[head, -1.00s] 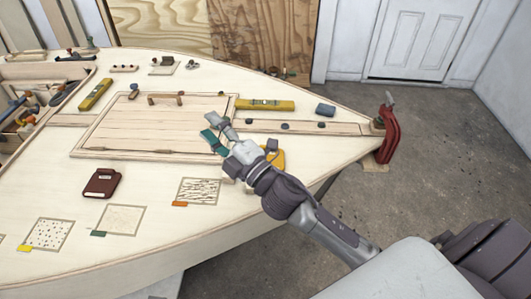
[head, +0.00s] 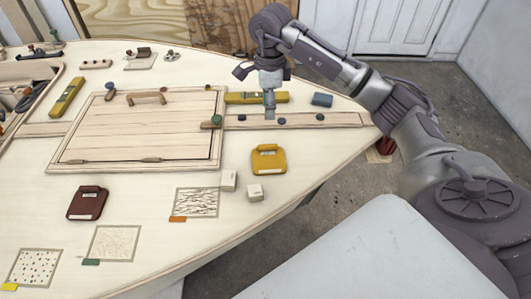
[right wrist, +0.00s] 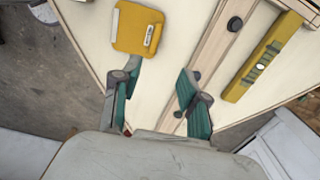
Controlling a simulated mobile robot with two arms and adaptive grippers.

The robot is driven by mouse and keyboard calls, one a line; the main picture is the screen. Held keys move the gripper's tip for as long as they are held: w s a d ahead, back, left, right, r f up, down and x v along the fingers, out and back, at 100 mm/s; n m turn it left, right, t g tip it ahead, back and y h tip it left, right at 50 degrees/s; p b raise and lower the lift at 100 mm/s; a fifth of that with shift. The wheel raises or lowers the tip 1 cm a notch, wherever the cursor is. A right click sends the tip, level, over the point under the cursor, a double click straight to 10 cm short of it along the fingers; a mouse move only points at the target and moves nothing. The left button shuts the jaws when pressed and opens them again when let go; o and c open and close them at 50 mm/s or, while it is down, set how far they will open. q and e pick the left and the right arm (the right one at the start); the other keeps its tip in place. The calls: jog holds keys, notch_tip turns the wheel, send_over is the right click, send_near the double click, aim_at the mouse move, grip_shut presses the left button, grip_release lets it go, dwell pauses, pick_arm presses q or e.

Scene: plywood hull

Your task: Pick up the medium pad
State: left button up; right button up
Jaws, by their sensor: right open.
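Two handled pads lie on the pale hull deck (head: 140,205). The yellow pad (head: 268,160) is right of the hatch and the dark red pad (head: 87,203) is at the lower left. No label I can read tells which is the medium pad. My right gripper (head: 269,110) hangs over the deck behind the yellow pad, near the wooden strip. In the right wrist view its teal-lined fingers (right wrist: 157,84) are apart with nothing between them. The yellow pad (right wrist: 137,29) is there ahead of the left finger, apart from it. My left gripper is out of view.
A yellow level (head: 243,97) and a blue block (head: 322,99) lie near my right gripper. Two white blocks (head: 254,192) sit in front of the yellow pad. Textured squares (head: 195,203) with coloured tags lie along the deck's near side. A hatch (head: 140,130) takes up the middle.

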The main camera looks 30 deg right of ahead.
jog(key=p, duration=0.1)
send_over(269, 145)
jog(key=f, duration=0.8)
jog(key=shift+w+d, duration=0.3)
jog(key=shift+w, duration=0.05)
jog(key=shift+s+a+f+p, duration=0.15)
jog(key=shift+f+p, duration=0.15)
jog(key=shift+f, duration=0.2)
jog(key=f, duration=0.1)
jog(key=f+p, duration=0.1)
jog(key=f, duration=0.1)
jog(key=shift+s+a+f, duration=0.15)
jog(key=shift+s+f, duration=0.05)
jog(key=shift+f, duration=0.5)
jog(key=shift+c, duration=0.4)
grip_shut()
